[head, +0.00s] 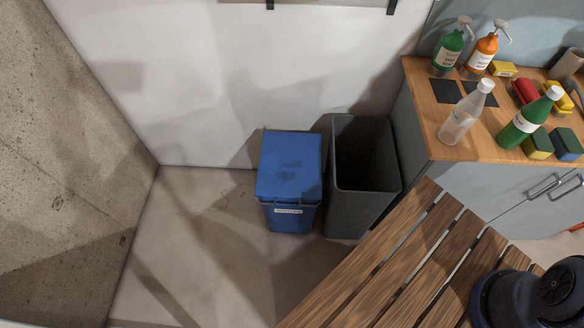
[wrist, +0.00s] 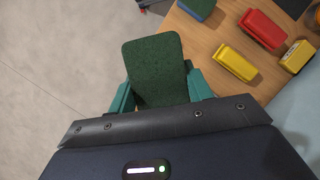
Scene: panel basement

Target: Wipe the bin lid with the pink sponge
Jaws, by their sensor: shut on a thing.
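The blue bin (head: 292,218) stands on the floor by the wall, with its lid (head: 285,185) shut. Dark smudges show on the lid's top. In the wrist view my gripper (wrist: 160,82) has its teal fingers closed on the two sides of a sponge (wrist: 156,62). The sponge's dark green scouring face shows; its other faces are hidden, so I cannot see any pink. It is held above the worktop's edge, with floor to its left. My gripper and the held sponge are not in the head view, away from the bin.
A dark open bin (head: 362,190) stands right beside the blue one. The worktop (head: 425,105) carries spray bottles (head: 449,50), a clear bottle (head: 466,115), a green bottle (head: 528,120) and several sponges (head: 537,145). A slatted wooden bench (head: 408,262) fills the front. Floor on the left is clear.

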